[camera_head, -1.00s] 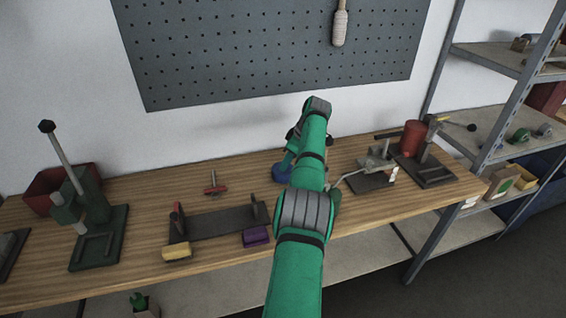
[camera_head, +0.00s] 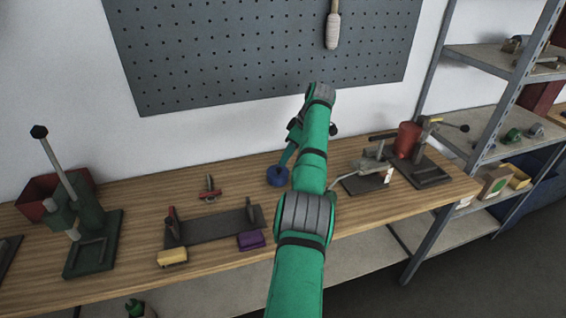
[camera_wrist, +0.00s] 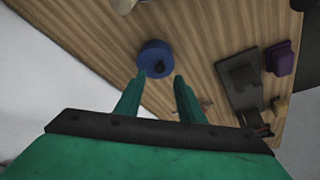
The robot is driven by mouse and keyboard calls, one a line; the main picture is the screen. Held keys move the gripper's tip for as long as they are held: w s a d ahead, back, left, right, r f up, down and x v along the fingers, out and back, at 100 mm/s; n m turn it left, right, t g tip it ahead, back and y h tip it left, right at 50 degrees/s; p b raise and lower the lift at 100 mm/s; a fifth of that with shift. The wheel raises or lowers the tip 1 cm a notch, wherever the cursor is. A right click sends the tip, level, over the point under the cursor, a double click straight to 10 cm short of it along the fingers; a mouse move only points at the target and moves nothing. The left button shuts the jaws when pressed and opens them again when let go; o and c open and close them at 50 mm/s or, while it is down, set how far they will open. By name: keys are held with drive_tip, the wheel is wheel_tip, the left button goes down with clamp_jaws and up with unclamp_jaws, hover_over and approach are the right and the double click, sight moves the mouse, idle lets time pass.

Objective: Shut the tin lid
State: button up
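A small round blue object (camera_head: 277,176) stands on the workbench, left of my arm. It also shows in the wrist view (camera_wrist: 153,52), with a dark spot or knob at its middle; it may be the tin, but I cannot tell whether it has a lid or how that lid stands. My gripper (camera_wrist: 159,78) has its two green fingers apart with nothing between them. The fingertips point toward the blue object and look apart from it. In the head view my arm hides part of the bench behind it.
A grey plate with two uprights (camera_head: 215,227), a yellow block (camera_head: 172,257) and a purple block (camera_head: 251,240) lie left of my arm. A green lever press (camera_head: 88,225) and red bin (camera_head: 40,195) stand farther left. A clamp (camera_head: 370,170) and red cylinder (camera_head: 406,140) stand right.

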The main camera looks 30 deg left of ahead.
drive_tip(key=shift+v, duration=2.45)
